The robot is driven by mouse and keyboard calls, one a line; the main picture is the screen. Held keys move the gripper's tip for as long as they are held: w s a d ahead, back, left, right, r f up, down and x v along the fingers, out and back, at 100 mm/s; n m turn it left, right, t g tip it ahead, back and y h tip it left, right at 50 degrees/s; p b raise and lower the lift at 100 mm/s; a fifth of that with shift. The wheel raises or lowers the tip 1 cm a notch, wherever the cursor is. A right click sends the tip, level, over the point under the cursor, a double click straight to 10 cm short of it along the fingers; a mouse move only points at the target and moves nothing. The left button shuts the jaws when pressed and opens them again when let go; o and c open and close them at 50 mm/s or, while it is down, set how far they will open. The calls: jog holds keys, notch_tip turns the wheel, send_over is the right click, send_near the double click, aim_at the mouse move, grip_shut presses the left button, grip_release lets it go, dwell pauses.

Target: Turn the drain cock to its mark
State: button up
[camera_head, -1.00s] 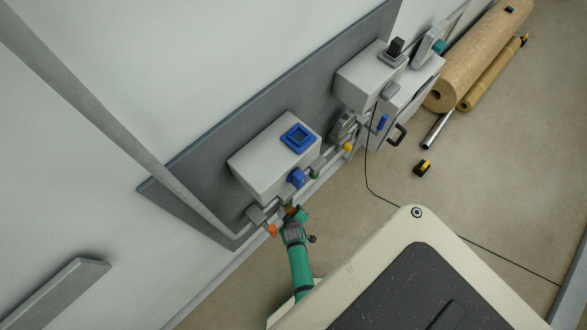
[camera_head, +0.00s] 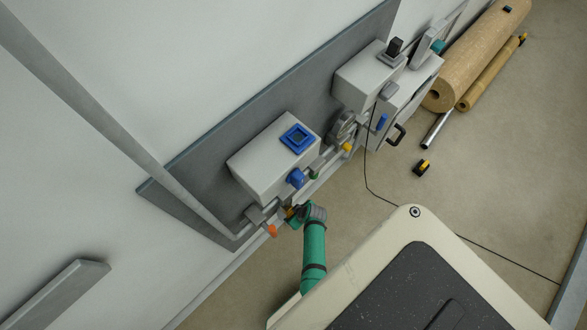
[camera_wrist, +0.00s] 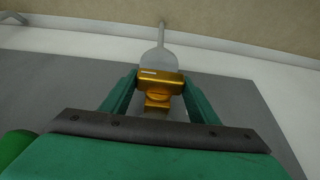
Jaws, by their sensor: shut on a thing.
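The drain cock (camera_wrist: 160,78) is a gold, brass-like fitting in the wrist view, with a bar-shaped handle and a narrower part below it. A small pale line shows on the handle's left side. My gripper (camera_wrist: 158,84) has its green fingers on both sides of the handle, shut on it. In the head view the cock (camera_head: 289,212) is a small gold spot below the grey box, mostly hidden by my gripper (camera_head: 292,214). A separate target mark cannot be made out.
The box (camera_head: 265,160) carries a blue-framed panel (camera_head: 298,138) and a blue knob (camera_head: 296,178). An orange-tipped part (camera_head: 272,231) lies close left of my gripper. A handwheel (camera_head: 343,128) and a second box are further right. Open floor lies below.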

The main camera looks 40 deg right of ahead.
jog(key=shift+s+f, duration=0.15)
jog(key=shift+s, duration=0.15)
jog(key=o, duration=1)
jog(key=shift+o, duration=0.2)
jog(key=shift+w, duration=0.15)
jog(key=shift+r, duration=0.2)
jog(key=v, duration=1)
jog(key=shift+r, duration=0.3)
